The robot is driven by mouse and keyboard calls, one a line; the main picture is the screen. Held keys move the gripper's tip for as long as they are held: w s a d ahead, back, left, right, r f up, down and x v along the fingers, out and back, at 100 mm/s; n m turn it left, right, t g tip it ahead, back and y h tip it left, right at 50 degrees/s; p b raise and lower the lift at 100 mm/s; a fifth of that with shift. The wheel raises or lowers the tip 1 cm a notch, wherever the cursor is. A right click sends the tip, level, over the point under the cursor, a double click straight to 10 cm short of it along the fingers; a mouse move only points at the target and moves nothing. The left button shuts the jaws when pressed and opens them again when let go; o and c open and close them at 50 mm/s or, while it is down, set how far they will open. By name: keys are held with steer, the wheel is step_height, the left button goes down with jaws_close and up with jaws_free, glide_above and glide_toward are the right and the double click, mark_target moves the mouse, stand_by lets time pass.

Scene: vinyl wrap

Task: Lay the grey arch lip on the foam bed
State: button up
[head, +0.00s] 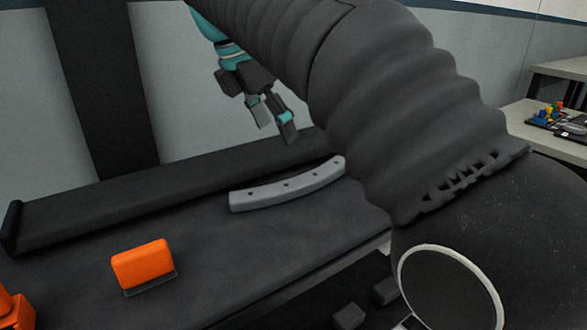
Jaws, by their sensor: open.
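The grey arch lip (287,188) is a curved light-grey strip with several small dark holes. It lies on the dark bench top (215,262), and my arm stands in front of the area by its right end. My gripper (273,124) is open and empty, above and behind the lip, with its fingers pointing down and clear of it. I cannot tell for sure which surface is the foam bed; a long dark padded strip (130,205) runs along the back of the bench.
An orange block (143,265) stands on the bench at the front left, and another orange thing (14,312) is at the left edge. A side table (550,128) with small coloured items is at the far right. My arm hides much of the right side.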

steer(key=b, duration=0.2)
glide_above(301, 180)
steer(key=s+a, duration=0.2)
steer(key=a, duration=0.1)
steer(key=f, duration=0.6)
steer(key=shift+w+d+f, duration=0.15)
steer(key=shift+d+f, duration=0.05)
steer(key=shift+f, duration=0.2)
steer(key=shift+b+x, duration=0.75)
steer(key=shift+x, duration=2.5)
steer(key=shift+w+d+r, duration=0.1)
steer(key=shift+d, duration=0.05)
jaws_close()
steer(key=shift+r, duration=0.1)
